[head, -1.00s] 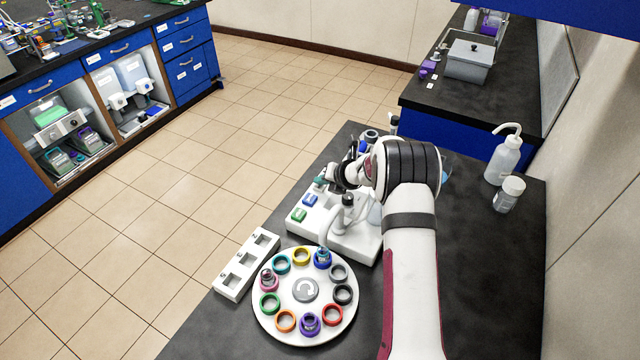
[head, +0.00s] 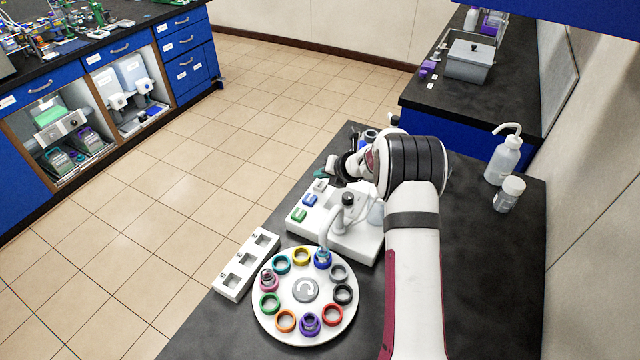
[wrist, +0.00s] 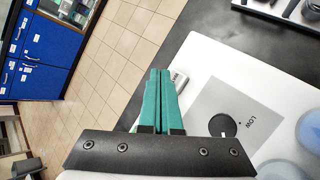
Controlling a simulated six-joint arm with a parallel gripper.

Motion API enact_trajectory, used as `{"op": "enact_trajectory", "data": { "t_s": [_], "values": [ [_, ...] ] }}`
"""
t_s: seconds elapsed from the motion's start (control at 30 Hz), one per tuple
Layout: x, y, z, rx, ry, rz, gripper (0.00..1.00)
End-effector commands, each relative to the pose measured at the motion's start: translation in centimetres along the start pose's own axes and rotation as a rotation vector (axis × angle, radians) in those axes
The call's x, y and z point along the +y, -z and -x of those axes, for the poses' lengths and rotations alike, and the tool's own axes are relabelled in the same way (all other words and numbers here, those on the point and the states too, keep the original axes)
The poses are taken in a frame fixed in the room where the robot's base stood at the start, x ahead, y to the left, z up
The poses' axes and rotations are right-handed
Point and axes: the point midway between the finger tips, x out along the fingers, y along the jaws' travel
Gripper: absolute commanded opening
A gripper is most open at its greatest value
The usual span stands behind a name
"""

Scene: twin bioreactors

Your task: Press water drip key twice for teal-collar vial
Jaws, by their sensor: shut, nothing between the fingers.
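The white dosing unit (head: 352,238) stands on the black bench. It has a green key (head: 298,214), a blue key (head: 310,200) and a pale grey key (head: 320,186) in a row; their symbols are too small to read. My gripper (wrist: 158,75), with teal fingers, is shut and empty, just above and beyond the pale key. In the head view, the wrist partly hides it. A round white carousel (head: 305,345) holds coloured rings. A teal ring (head: 281,262) there looks empty. A vial (head: 322,258) stands in a blue ring by the unit's spout; its collar colour is unclear.
A white rack (head: 232,285) with square slots lies left of the carousel. A wash bottle (head: 503,158) and a white-capped jar (head: 509,194) stand at the right. In the wrist view, a dark knob (wrist: 222,125) sits on a grey panel marked LOW.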

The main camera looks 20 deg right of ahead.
Motion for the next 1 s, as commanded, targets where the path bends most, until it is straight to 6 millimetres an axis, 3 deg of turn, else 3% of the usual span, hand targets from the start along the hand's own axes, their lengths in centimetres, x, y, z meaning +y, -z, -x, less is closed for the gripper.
{"op": "enact_trajectory", "data": {
  "t_s": [0.43,1.0],
  "values": [
    [2.1,-2.1,2.9,-0.001,0.0,0.0,0.0],
    [2.2,-2.2,3.1,0.0,0.0,-0.001,0.0]
  ]
}}
